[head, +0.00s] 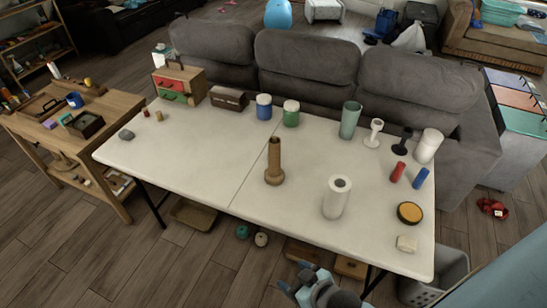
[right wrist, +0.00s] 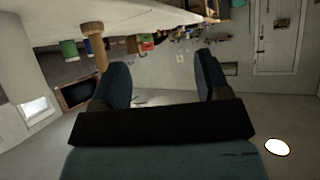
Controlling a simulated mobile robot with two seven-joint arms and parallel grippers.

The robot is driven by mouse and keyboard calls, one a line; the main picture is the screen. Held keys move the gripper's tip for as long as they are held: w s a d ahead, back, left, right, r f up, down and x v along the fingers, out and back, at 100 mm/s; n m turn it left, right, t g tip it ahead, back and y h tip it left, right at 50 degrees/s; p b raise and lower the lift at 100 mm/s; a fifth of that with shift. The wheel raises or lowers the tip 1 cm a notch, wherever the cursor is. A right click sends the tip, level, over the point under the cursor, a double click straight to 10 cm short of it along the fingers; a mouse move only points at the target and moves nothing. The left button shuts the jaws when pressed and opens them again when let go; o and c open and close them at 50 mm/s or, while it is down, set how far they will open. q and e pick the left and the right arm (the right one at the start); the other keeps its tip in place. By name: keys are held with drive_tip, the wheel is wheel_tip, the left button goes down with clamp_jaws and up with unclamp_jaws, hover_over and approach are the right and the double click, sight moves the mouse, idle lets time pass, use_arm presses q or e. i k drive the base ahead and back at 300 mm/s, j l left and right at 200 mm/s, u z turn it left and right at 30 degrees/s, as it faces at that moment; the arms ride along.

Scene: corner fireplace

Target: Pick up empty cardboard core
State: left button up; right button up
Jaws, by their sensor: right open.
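A brown cardboard core (head: 274,155) stands upright on a round wooden base (head: 275,178) near the middle of the white table (head: 190,135). No paper shows on it. My right gripper (head: 295,276) is open and empty beyond the table's front edge, apart from the core. The right wrist view looks upside down: the core (right wrist: 94,45) and its base (right wrist: 91,28) show up and left of my right gripper's open fingers (right wrist: 162,65). A white paper roll (head: 336,200) stands right of the core in the head view. My left gripper is not in view.
Along the back stand a small drawer chest (head: 180,84), a brown box (head: 229,98), lidded jars (head: 264,106) and a green tumbler (head: 350,120). A yellow-topped disc (head: 410,212) lies at the right. Clear tabletop surrounds the core. A grey sofa (head: 305,68) stands behind.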

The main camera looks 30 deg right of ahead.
sight(275, 149)
drive_tip(key=z, duration=0.4)
drive_tip(key=i+j+z, duration=0.3)
drive_tip(key=j+z, duration=0.15)
drive_tip(key=j, duration=0.15)
drive_tip(key=i+j+z, duration=0.2)
drive_tip(key=j, duration=0.15)
